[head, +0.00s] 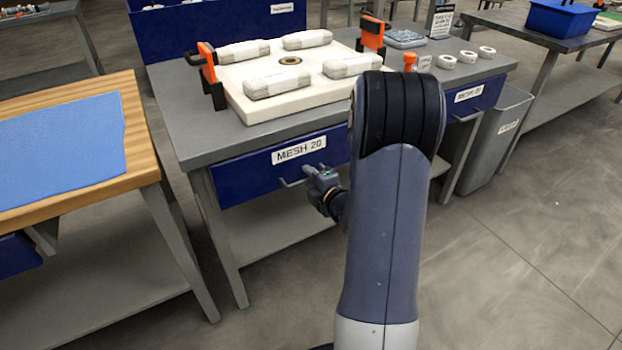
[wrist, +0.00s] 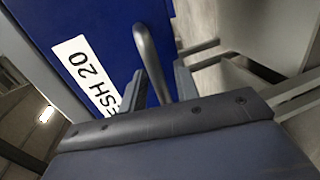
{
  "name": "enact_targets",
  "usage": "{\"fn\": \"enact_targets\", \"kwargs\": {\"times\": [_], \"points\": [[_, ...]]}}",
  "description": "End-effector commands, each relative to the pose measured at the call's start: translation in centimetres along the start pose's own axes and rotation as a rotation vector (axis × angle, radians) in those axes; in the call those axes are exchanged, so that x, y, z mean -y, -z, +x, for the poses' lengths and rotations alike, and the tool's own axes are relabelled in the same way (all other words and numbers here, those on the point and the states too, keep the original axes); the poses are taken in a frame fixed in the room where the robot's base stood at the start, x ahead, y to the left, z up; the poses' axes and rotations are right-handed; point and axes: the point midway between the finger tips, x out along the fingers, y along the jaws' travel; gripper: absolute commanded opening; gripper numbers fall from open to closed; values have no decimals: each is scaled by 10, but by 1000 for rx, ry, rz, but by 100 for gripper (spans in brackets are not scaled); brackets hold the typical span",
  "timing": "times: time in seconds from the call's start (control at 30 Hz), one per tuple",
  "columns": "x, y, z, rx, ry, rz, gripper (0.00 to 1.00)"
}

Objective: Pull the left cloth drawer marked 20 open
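The left cloth drawer (head: 246,176) has a blue front with a white "MESH 20" label (head: 299,150) and sits under the grey bench top. Its front looks about level with the bench edge, so it appears closed. Its grey bar handle (wrist: 151,55) shows in the wrist view, with part of the label (wrist: 84,70) to its left. My gripper (head: 318,177) is at the handle in the head view. In the wrist view the handle bar runs between the two fingers of my gripper (wrist: 163,88), with gaps seemingly left beside it. My arm hides the drawer's right part.
The grey bench (head: 185,112) carries a white plate (head: 262,108) with wrapped pads and orange clamps. A second blue drawer (head: 486,95) is at the right, beside a grey bin (head: 497,135). A wooden table (head: 140,140) with blue cloth (head: 62,145) stands left. The front floor is clear.

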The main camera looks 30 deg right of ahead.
Motion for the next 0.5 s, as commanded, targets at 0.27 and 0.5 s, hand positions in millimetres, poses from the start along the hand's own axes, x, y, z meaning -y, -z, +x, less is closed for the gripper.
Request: {"fn": "enact_targets", "kwargs": {"times": [0.27, 0.5], "points": [[0, 0, 0, 0, 0, 0, 11], [0, 0, 0, 0, 0, 0, 0]]}}
